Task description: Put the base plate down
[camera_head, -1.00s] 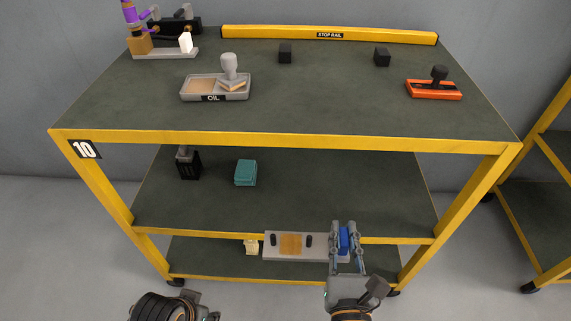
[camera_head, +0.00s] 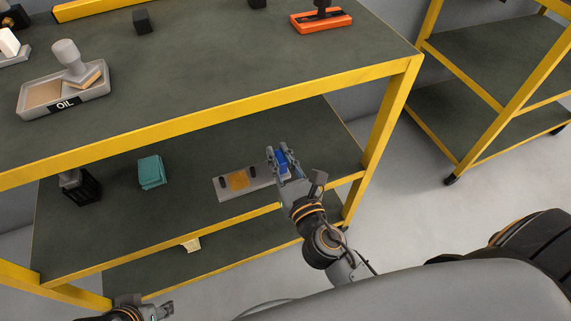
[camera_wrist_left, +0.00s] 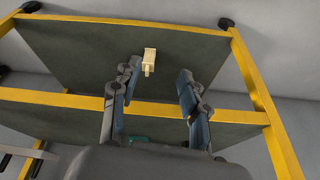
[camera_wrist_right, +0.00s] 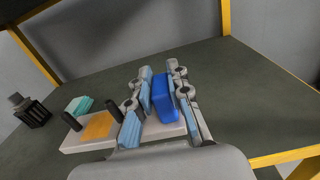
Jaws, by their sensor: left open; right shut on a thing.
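The base plate (camera_head: 262,182) is a flat grey plate with two black posts, a copper-coloured square (camera_head: 238,180) and a blue block (camera_wrist_right: 163,98) at its right end. My right gripper (camera_head: 283,160) is shut on the blue block. The plate is over the middle shelf (camera_head: 200,215), roughly level; I cannot tell whether it touches the shelf. It also shows in the right wrist view (camera_wrist_right: 85,146), partly hidden by the fingers. My left gripper (camera_wrist_left: 158,92) is open and empty, low in front of the rack; its fingers frame the lower shelf.
A teal stack (camera_head: 151,172) and a black holder (camera_head: 80,186) stand left of the plate on the middle shelf. A yellow shelf edge (camera_head: 200,240) runs in front, and a yellow post (camera_head: 385,130) stands right. A cream piece (camera_wrist_left: 149,60) is on the lower shelf.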

